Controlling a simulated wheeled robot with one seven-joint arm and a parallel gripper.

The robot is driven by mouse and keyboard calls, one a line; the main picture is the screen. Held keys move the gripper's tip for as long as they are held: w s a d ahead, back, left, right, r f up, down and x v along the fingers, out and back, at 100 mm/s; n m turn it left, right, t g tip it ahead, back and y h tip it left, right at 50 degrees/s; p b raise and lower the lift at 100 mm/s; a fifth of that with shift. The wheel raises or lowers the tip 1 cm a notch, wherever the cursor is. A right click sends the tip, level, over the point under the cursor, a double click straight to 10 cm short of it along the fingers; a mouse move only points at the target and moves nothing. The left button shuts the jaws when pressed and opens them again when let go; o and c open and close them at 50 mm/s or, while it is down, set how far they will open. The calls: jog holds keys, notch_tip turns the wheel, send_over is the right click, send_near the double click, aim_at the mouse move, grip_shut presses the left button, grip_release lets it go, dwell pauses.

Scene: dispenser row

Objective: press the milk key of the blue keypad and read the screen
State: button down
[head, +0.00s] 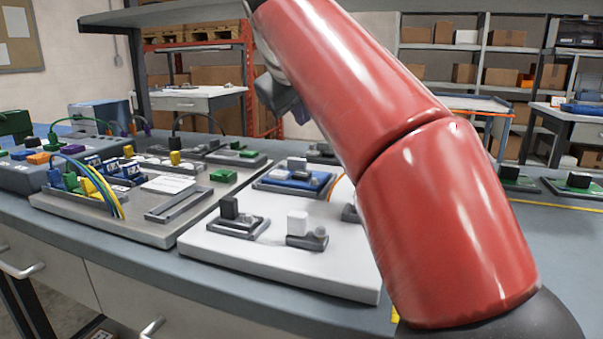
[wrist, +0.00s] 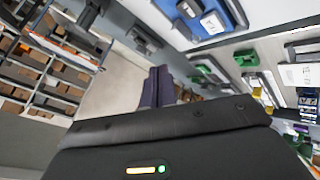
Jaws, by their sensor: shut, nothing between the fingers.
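My gripper (wrist: 158,75) is shut, and its dark fingers hold nothing in the wrist view. In the head view a grey part of it (head: 285,98) shows behind my red arm, above the back of the bench. A blue module with white and dark blocks (head: 293,180) sits on a white board in the head view. A similar blue part is at the top of the wrist view (wrist: 196,12). I cannot tell whether it is the blue keypad. No milk key or lit screen can be made out. My arm hides part of the bench.
The white board (head: 250,258) also bears grey fixtures with black and white blocks. A grey board (head: 160,232) at left holds coloured cables and connectors. Small green boards (head: 578,182) lie at right. Shelves with cardboard boxes (head: 505,38) stand behind.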

aim_at(301, 175)
jog(key=shift+f+b, duration=2.55)
jog(key=shift+f, duration=1.05)
jog(key=shift+f, duration=0.4)
jog(key=shift+f+b, duration=0.45)
jog(key=shift+b, duration=0.1)
jog(key=shift+r+p, duration=0.9)
jog(key=shift+p, duration=0.15)
notch_tip(301, 175, up, 3)
jog(key=p, duration=0.3)
jog(key=shift+r+p, duration=0.55)
jog(key=shift+r, duration=0.45)
